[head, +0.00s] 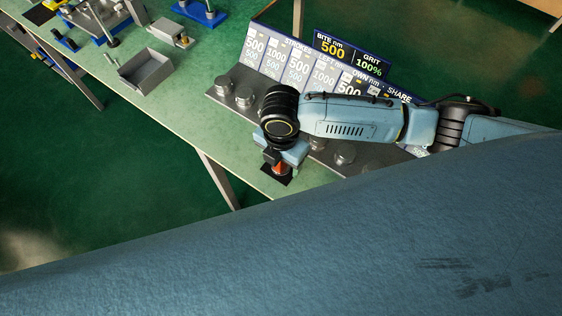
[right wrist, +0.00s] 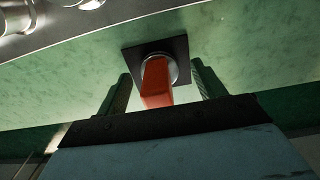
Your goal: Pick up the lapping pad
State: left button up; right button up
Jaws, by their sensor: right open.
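The lapping pad appears as an orange-red handle on a round silver base in the right wrist view (right wrist: 157,82), and its orange part shows in the head view (head: 279,169). It stands on a dark square mat (right wrist: 182,46) near the bench's front edge. My right gripper (head: 281,163) is above it, pointing down. In the right wrist view its two fingers (right wrist: 161,82) are apart, one on each side of the orange handle, with gaps visible. The gripper hides much of the pad in the head view. My left gripper is not in view.
A grey plate (head: 228,84) with several metal weights lies behind my right arm. A sign board (head: 300,62) stands behind it. A grey open tray (head: 146,72) is further left on the green bench (head: 150,105). Bare bench lies between tray and gripper.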

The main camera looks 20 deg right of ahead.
jog(key=c, duration=1.1)
jog(key=shift+r, duration=0.15)
jog(key=shift+c, duration=0.2)
notch_tip(320, 180, up, 10)
jog(key=shift+f+p, duration=0.1)
jog(key=shift+p, duration=0.9)
jog(key=o, duration=0.3)
jog(key=shift+c, duration=1.2)
notch_tip(320, 180, up, 9)
jog(key=p, duration=1)
